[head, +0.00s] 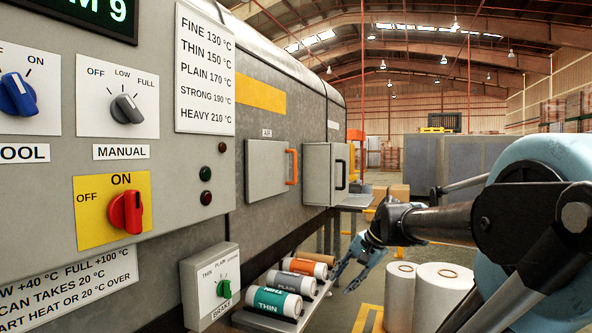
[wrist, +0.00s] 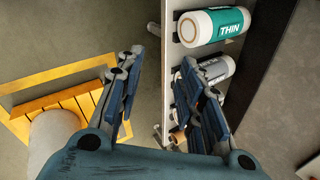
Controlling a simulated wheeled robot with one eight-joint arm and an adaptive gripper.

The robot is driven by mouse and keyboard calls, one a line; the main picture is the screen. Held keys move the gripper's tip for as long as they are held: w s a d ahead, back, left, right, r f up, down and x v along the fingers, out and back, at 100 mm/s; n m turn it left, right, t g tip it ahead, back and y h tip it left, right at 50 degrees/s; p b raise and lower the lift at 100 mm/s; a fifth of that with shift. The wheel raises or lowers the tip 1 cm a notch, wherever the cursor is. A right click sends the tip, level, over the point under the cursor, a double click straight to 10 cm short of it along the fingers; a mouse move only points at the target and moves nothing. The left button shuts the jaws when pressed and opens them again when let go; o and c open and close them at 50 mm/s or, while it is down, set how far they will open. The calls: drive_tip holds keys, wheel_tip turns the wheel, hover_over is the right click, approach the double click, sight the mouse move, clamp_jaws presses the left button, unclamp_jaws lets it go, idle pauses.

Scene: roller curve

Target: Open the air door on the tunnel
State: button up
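The air door (head: 266,170) is a grey square panel on the side of the grey tunnel (head: 240,140), under a small AIR label. It looks shut, with an orange vertical handle (head: 292,167) on its right edge. My gripper (head: 352,274) is low and to the right of the door, apart from it, near the rack of rolls. In the wrist view my gripper (wrist: 158,70) has its two blue-padded fingers spread with nothing held between them. The door and handle do not show in the wrist view.
A grey box with a black handle (head: 325,175) juts out right of the door. A rack holds labelled rolls, including a THIN roll (head: 272,302). A brake box (head: 210,284) stands left of it. White rolls (head: 438,290) stand on the floor at right.

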drive_tip(key=w+a+r+m+t+y, duration=0.25)
drive_tip(key=w+r+m+y, duration=0.25)
drive_tip(key=w+r+m, duration=0.75)
drive_tip(key=w+a+r+m+t+y, duration=0.1)
drive_tip(key=w+r+m+t+y, duration=0.3)
drive_tip(key=w+r, duration=1.45)
hover_over(295, 179)
drive_tip(key=w, duration=0.1)
drive_tip(key=shift+a+f+m+g+y, duration=0.1)
drive_tip(key=shift+f+m+g+y, duration=0.15)
drive_tip(key=shift+f+g+y, duration=0.15)
drive_tip(key=shift+c, duration=0.4)
clamp_jaws()
